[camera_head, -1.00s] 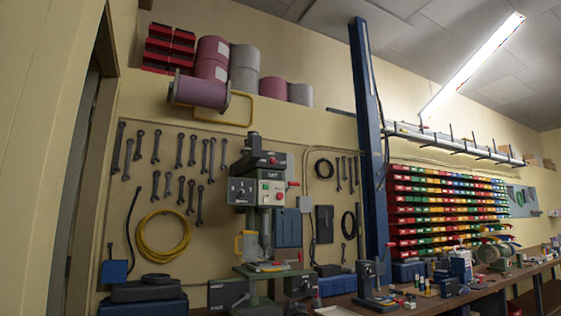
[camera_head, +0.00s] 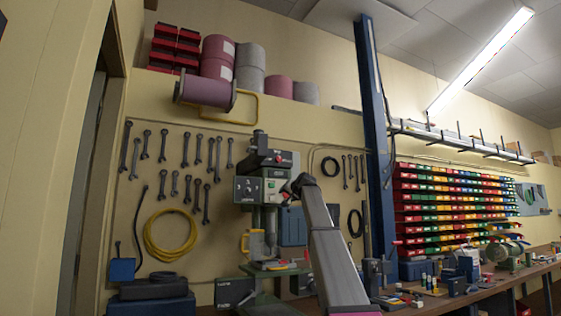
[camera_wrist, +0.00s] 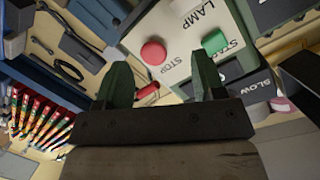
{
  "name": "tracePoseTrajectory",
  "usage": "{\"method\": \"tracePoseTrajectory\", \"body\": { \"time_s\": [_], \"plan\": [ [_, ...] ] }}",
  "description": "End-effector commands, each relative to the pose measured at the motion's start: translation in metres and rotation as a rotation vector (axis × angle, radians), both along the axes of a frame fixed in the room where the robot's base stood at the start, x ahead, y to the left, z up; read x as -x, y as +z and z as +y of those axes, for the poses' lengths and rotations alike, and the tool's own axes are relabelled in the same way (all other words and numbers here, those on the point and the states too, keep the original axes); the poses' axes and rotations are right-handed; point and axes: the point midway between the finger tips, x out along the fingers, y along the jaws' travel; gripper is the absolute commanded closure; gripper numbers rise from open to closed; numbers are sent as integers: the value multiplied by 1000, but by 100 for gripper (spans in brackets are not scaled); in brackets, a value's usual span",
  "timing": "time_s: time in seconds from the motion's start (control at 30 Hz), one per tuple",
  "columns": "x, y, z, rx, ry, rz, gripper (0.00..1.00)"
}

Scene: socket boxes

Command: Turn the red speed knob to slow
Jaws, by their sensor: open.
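The drill press (camera_head: 262,190) stands against the wall in the head view. My arm reaches up to the right side of its control box, and my gripper (camera_head: 296,186) is small and dark there. In the wrist view my gripper (camera_wrist: 160,62) is open and empty, its fingers apart before the light control panel. A red STOP button (camera_wrist: 153,52) shows between the fingertips and a green START button (camera_wrist: 215,42) by the right one. A dark panel marked SLOW (camera_wrist: 260,84) lies farther right. A pinkish-red part (camera_wrist: 280,104) beside it may be the speed knob; I cannot tell.
A small red part (camera_wrist: 147,91) shows between the fingers. Wrenches (camera_head: 190,165) and a yellow cable (camera_head: 170,235) hang on the wall left of the press. A blue post (camera_head: 375,130) stands to the right. The bench (camera_head: 480,296) holds several small items.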

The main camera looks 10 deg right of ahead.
Motion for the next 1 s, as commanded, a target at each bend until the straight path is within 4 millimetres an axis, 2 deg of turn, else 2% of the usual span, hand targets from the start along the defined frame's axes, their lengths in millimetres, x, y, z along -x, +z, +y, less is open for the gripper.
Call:
{"method": "tracePoseTrajectory", "body": {
  "time_s": [0.03,0.1,0.2,0.3,0.43,0.63,0.77,1.0],
  "plan": [
    [-1,43,-2,-13,0,-36,37],
    [5,86,-4,-31,2,-78,37],
    [14,136,-5,-53,3,-126,37],
    [22,170,-6,-68,6,-159,37],
    [27,189,-6,-78,7,-178,37],
    [19,190,-3,-79,8,-179,37],
    [5,190,1,-79,8,-179,37],
    [-35,191,14,-79,8,-179,37]
  ]
}}
